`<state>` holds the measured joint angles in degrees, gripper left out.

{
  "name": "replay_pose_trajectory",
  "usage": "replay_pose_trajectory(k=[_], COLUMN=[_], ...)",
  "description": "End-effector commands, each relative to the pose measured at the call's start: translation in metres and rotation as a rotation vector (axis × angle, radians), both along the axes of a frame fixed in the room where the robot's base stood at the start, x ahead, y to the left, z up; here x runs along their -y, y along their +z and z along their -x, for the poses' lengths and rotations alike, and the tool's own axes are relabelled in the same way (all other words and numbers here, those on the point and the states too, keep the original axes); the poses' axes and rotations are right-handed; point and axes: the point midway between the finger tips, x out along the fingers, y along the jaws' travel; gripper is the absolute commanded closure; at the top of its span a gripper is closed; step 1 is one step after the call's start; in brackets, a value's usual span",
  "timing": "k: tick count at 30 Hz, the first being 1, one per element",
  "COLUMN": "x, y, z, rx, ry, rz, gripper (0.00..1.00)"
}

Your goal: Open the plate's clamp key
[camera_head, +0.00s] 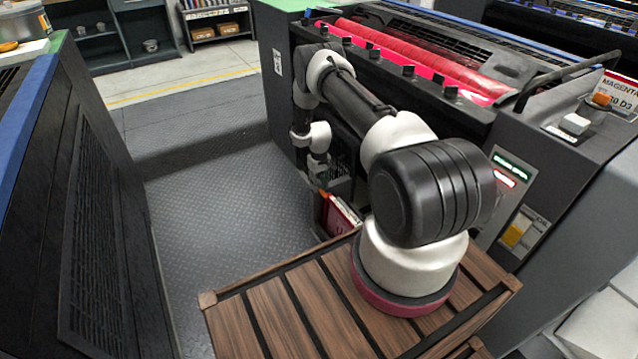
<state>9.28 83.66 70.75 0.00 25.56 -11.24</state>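The magenta ink unit (400,52) stands at the right, with a long glossy red-pink roller along its top. A row of several small black knobs (408,70) runs along its front edge. I cannot tell whether any of them is the plate's clamp key. No plate or clamp key can be made out. My gripper (318,172) hangs low at the end of my folded arm, beside the unit's dark front side. It is small and dark, and whether its fingers are open or shut cannot be seen.
A red and white object (340,215) stands below my gripper, partly hidden. Another dark machine (95,230) stands at the left. The grey tread-plate floor (215,230) between the machines is clear. A control panel with a yellow switch (516,232) is on the unit's near end.

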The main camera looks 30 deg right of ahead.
Motion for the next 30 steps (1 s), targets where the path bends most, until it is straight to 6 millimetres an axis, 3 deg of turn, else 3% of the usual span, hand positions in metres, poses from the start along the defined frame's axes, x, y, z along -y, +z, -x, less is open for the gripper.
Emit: replay_pose_trajectory(k=[1,5,17,30], x=[0.0,0.0,-0.0001,-0.0001], y=[0.0001,0.0001,0.0002,0.0002], z=[0.0001,0.0001,0.0002,0.0003], rx=[0.0,0.0,-0.001,-0.001], ry=[0.0,0.0,-0.042,-0.363], rz=[0.0,0.0,0.0,0.0], gripper=[0.77,1.0,1.0,1.0])
